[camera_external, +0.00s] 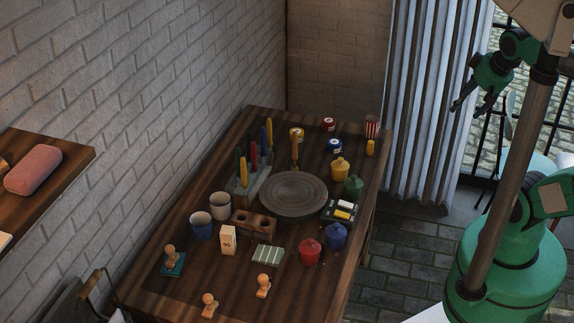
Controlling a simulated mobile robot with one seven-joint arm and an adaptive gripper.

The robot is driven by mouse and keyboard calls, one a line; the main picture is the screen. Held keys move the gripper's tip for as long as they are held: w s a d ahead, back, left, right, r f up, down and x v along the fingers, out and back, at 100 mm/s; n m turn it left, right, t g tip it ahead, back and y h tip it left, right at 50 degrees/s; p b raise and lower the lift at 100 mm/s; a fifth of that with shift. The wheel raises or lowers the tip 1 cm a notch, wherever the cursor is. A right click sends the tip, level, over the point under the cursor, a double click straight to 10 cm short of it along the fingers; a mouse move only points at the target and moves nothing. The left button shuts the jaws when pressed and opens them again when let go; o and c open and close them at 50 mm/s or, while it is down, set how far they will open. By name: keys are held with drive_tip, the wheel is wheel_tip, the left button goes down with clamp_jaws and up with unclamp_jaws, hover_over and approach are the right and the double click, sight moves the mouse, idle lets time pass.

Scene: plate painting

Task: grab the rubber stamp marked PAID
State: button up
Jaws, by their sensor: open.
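Several small objects stand on a dark wooden table (182,289). Three wooden stamps with knob handles are at its near end: one stamp (170,257) on a teal pad (174,268) at the left, one stamp (209,304) near the front edge, and one stamp (263,287) to the right of that. No marking is readable, so I cannot tell which says PAID. My gripper (469,109) is open and empty at the upper right, in front of the grey curtain, well away from the stamps and beyond the table's right side.
A round grey turntable (292,190) sits mid-table. Around it are upright coloured tools in a holder (243,186), two mugs (201,228), a brown block with holes (254,224), a white box (228,240), a red jar (309,252) and a blue jar (336,236). A brick wall bounds the left.

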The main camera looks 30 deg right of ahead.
drive_tip(key=w+a+m+g+y, duration=0.1)
drive_tip(key=w+a+m, duration=0.1)
drive_tip(key=w+a, duration=0.6)
drive_tip(key=w+a+f+m+g+p, duration=0.1)
drive_tip(key=w+a+f, duration=0.15)
drive_tip(key=a, duration=0.55)
drive_tip(key=w+a+f+m+g+p, duration=0.1)
drive_tip(key=w+a, duration=0.3)
drive_tip(key=a, duration=0.4)
drive_tip(key=m+g+h+p, duration=0.1)
drive_tip(key=m+g, duration=0.2)
drive_tip(key=m, duration=0.2)
hover_over(265, 276)
wheel_tip(265, 276, down, 27)
drive_tip(key=shift+f, duration=0.15)
drive_tip(key=shift+f, duration=0.1)
drive_tip(key=shift+f+b, duration=0.6)
drive_tip(key=shift+f, duration=3.6)
